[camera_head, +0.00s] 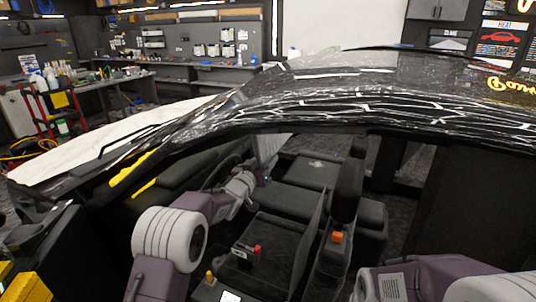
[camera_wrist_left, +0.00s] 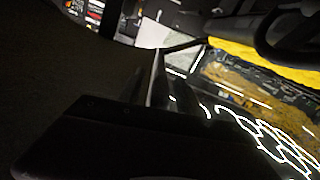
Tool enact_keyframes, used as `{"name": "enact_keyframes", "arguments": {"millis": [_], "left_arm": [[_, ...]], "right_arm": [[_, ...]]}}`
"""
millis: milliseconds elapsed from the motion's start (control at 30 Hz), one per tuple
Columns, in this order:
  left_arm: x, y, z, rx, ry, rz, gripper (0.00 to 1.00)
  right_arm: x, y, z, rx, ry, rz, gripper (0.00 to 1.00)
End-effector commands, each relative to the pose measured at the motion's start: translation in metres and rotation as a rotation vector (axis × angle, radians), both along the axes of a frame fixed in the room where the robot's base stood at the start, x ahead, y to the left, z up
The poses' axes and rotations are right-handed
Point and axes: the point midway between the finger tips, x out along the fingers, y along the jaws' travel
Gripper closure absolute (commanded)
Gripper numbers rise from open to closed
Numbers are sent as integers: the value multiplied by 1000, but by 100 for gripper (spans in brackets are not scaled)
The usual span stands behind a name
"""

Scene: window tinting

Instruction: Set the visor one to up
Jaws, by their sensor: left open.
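A pale grey flat panel (camera_head: 271,146), which looks like the visor, hangs down below the front roof edge inside the car in the head view. My left arm reaches in through the side opening. My left gripper (camera_head: 262,172) is open, just below the panel; its fingertips are small and partly hidden, and I cannot tell whether they touch it. In the left wrist view a dark, blurred surface fills the left and bottom, and I cannot tell what it is. My right arm shows at the bottom right of the head view, with its gripper out of the picture.
The car roof (camera_head: 390,105) and its dark front pillar frame the opening above my left arm. A workbench (camera_head: 205,68) and a red cart (camera_head: 62,105) stand in the background.

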Motion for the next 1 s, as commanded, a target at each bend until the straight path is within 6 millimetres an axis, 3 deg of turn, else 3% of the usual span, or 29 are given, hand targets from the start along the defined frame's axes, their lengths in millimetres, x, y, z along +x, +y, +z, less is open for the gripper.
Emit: {"name": "enact_keyframes", "arguments": {"millis": [200,467,633,1000], "left_arm": [[19,-8,0,-1,1,0,58],[21,-9,0,-1,1,0,58],[21,-9,0,-1,1,0,100],[21,-8,0,-1,0,0,100]], "right_arm": [[0,0,7,0,0,0,56],[0,0,7,0,0,0,56],[0,0,7,0,0,0,56],[0,0,7,0,0,0,56]]}}
